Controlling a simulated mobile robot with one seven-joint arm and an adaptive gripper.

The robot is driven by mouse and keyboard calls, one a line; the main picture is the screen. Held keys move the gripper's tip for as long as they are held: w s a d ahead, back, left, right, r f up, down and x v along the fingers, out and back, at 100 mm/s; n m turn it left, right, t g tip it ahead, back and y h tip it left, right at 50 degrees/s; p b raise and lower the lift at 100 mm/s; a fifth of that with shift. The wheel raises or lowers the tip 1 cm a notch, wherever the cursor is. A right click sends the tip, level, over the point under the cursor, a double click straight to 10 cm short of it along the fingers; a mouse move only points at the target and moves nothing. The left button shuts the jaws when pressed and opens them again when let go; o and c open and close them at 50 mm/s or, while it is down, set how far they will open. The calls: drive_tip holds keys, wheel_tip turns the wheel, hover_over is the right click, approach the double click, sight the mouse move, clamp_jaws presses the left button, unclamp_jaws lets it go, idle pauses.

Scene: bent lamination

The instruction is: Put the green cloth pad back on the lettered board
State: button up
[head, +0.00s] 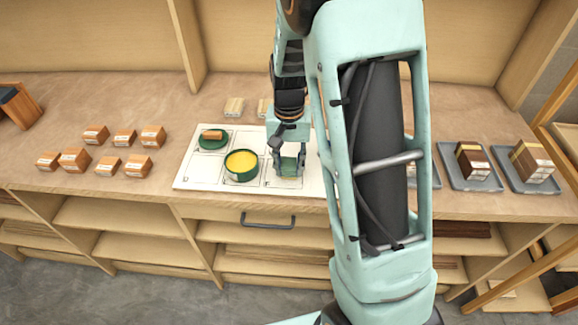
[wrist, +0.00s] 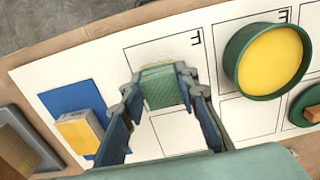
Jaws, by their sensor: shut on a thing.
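The green cloth pad (wrist: 164,91) has a woven texture and sits between the two fingertips of my gripper (wrist: 160,80), which is shut on it. In the head view my gripper (head: 288,163) is low over the right half of the white lettered board (head: 203,181), right of the green bowl. The wrist view shows the board (wrist: 118,44) with outlined, lettered squares. The pad is over or beside one of these squares. I cannot tell whether it touches the board. My arm hides the board's right part in the head view.
A green bowl with yellow contents (head: 242,166) stands close on the left. A green disc with a wooden block (head: 212,137) is behind it. Several wooden blocks lie left; grey trays (head: 470,181) stand right.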

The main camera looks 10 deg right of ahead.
sight(289, 164)
drive_tip(key=o, duration=1)
drive_tip(key=shift+f, duration=0.1)
drive_tip(key=shift+w+r, duration=0.1)
drive_tip(key=shift+r, duration=0.5)
wheel_tip(289, 164, up, 11)
drive_tip(key=shift+r, duration=0.1)
drive_tip(key=shift+p, duration=0.3)
